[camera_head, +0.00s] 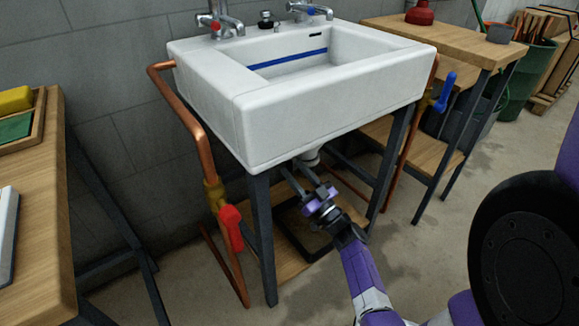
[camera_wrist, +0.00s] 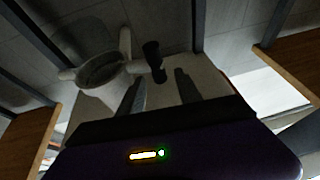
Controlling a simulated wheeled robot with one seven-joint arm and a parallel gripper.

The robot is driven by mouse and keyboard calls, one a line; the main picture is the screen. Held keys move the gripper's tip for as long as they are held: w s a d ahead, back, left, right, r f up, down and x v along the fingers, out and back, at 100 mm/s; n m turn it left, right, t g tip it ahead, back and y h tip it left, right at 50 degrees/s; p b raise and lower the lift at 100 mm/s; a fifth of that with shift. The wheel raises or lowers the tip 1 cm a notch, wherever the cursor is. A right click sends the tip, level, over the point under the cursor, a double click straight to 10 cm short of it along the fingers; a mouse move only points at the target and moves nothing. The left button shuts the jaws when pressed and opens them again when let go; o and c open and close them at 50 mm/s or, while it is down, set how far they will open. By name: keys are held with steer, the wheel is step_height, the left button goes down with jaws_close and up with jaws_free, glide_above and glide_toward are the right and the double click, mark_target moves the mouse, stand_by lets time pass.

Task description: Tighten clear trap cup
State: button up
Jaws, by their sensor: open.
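The white sink (camera_head: 300,105) stands on a dark frame. A pale drain fitting (camera_head: 309,158) shows just under its bowl. My gripper (camera_head: 303,170) is under the sink, its two fingers apart and pointing up toward the drain. In the wrist view the drain pipework (camera_wrist: 125,45) has a pale round part at left and a short dark cylinder (camera_wrist: 154,62) at its right end. The cylinder appears between and beyond the fingertips of my gripper (camera_wrist: 160,76). I cannot tell which part is the clear trap cup, or whether a finger touches anything.
A copper pipe with a red valve handle (camera_head: 231,228) runs down left of the sink. A blue valve handle (camera_head: 445,92) is at right. A dark tray (camera_head: 300,240) lies on the low shelf below my gripper. Wooden benches flank the sink (camera_head: 55,200).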

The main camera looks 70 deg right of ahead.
mark_target(292, 167)
steer(key=shift+b+x, duration=0.3)
steer(key=shift+x, duration=1.25)
steer(key=shift+c, duration=0.2)
jaws_close()
